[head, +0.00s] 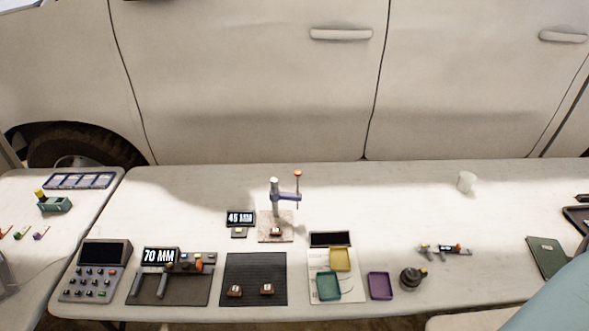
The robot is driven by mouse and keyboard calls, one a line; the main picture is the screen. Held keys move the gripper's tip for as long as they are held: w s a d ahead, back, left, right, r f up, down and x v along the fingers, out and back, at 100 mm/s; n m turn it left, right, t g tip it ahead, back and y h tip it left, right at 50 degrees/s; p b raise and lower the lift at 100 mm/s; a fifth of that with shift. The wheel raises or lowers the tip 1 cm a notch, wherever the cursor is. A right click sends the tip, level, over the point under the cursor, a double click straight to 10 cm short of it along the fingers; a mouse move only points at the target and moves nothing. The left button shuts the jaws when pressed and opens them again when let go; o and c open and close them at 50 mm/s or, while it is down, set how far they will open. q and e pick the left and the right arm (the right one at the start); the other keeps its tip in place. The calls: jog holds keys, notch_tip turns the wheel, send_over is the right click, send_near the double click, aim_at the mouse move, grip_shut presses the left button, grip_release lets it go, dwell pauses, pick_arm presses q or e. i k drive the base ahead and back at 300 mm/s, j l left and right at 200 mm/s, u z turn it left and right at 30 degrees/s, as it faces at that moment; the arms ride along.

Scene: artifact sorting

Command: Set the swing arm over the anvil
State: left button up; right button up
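A small stand with a silver column (275,188) rises from a speckled square base (263,236) in the middle of the table. A blue-purple swing arm (289,197) reaches right from the column. An upright rod with an orange knob (297,174) stands at its outer end. A small dark block with a pale top (276,232) sits on the base; it may be the anvil, but is too small to be sure. The arm's outer end appears right of this block. Neither of my grippers is in view.
A 45 MM display (240,218) stands left of the base. In front are a keypad console (92,285), a 70 MM gauge station (160,256), a black mat (240,271) with two small pieces, and coloured trays (380,278). A white cup (466,181) stands back right.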

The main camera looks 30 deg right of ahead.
aim_at(281, 196)
jog(key=i+j, duration=0.3)
jog(key=j, duration=0.15)
jog(key=i+j, duration=0.6)
jog(key=j, duration=0.25)
jog(key=z, duration=2.75)
